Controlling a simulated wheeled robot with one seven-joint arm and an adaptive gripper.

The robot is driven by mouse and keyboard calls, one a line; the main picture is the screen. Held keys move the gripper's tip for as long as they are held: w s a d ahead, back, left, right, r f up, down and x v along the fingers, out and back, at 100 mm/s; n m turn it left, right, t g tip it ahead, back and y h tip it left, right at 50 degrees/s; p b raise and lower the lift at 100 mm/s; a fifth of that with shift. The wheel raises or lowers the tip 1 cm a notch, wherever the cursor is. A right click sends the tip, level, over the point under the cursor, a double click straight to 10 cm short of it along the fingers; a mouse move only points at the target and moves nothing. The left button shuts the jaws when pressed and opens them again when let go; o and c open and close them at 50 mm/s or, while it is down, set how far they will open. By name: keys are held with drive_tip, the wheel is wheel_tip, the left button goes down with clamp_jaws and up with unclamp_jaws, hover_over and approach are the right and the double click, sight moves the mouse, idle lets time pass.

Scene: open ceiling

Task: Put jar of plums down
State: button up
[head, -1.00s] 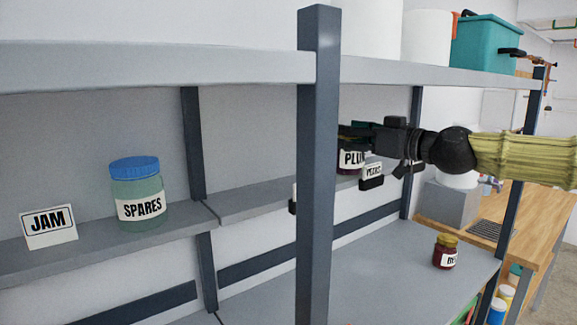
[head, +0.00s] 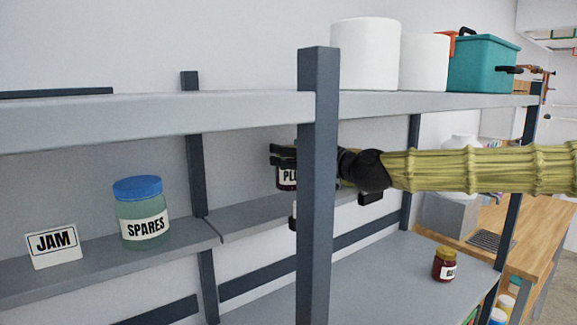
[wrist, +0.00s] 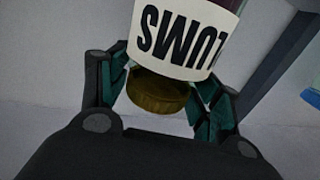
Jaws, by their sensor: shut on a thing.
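The jar of plums (head: 287,179), with a dark body and a white label, is held by my gripper (head: 288,157), just left of the dark upright post. The post hides part of the jar and of my gripper. The wrist view shows its upside-down label (wrist: 180,42) and gold-brown lid (wrist: 158,92) between the dark green fingers (wrist: 165,88), which are shut on it. The jar appears above the middle shelf (head: 262,208); whether its base touches is hidden.
A blue-lidded SPARES jar (head: 143,213) and a JAM card (head: 54,246) stand on the shelf to the left. The dark post (head: 317,180) stands in front. A small red jar (head: 445,265) sits on the lower shelf. White containers (head: 365,55) and a teal box (head: 484,64) are above.

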drive_tip(key=shift+w+a+f, duration=0.15)
drive_tip(key=shift+a+f, duration=0.3)
drive_tip(key=shift+f, duration=0.3)
drive_tip(key=shift+d+f+p, duration=0.3)
drive_tip(key=shift+f+p, duration=0.1)
drive_tip(key=shift+f, duration=0.45)
drive_tip(key=shift+a+f, duration=0.1)
drive_tip(key=shift+a, duration=0.1)
drive_tip(key=shift+d+f, duration=0.1)
drive_tip(key=o, duration=1.6)
drive_tip(key=shift+c, duration=0.2)
drive_tip(key=b+v, duration=0.2)
drive_tip(key=v, duration=1)
